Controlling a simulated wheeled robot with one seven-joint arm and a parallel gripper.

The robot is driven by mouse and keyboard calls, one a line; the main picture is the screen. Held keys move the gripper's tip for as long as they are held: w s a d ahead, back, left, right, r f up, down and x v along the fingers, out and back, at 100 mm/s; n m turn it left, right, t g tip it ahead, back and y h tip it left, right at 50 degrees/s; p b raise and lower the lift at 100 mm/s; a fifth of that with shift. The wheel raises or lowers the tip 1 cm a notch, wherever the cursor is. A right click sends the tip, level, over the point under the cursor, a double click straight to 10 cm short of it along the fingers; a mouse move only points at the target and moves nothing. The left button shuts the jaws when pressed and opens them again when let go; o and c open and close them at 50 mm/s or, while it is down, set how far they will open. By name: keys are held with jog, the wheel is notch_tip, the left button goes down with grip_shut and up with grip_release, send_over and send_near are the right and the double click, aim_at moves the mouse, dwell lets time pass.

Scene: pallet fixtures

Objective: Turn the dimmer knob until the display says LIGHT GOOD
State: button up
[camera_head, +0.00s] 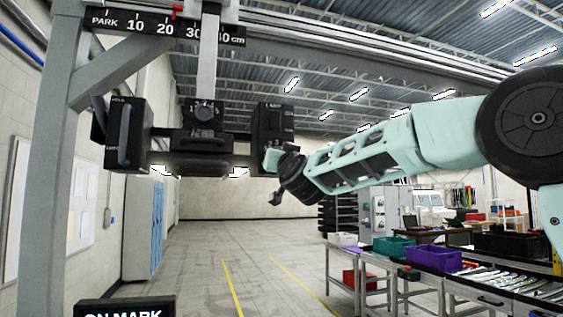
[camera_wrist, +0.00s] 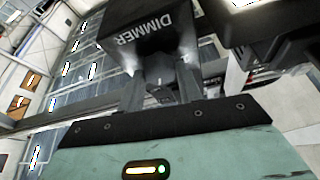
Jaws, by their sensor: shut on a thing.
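The dimmer box, a black box with white DIMMER lettering (camera_wrist: 145,35), fills the upper middle of the wrist view. In the head view a black box (camera_head: 273,122) hangs at the right end of the overhead unit, just above my gripper's pale green body. My gripper (camera_wrist: 160,78) has one finger on each side of a small dark knob (camera_wrist: 159,77) under the box and is shut on it. The knob's pointer and marks cannot be made out. A black display (camera_head: 124,309) at the bottom left of the head view reads ON MARK; its lower part is cut off.
A rail with a cm scale (camera_head: 165,24) runs above. A grey post (camera_head: 47,170) stands left. Tables with bins (camera_head: 433,259) stand lower right.

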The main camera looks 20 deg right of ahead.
jog(key=shift+m+h, duration=0.4)
jog(key=shift+m, duration=0.5)
jog(key=o, duration=1)
jog(key=b+v, duration=0.8)
jog(key=v, duration=0.9)
jog(key=shift+s, duration=0.25)
jog(key=shift+a, duration=0.1)
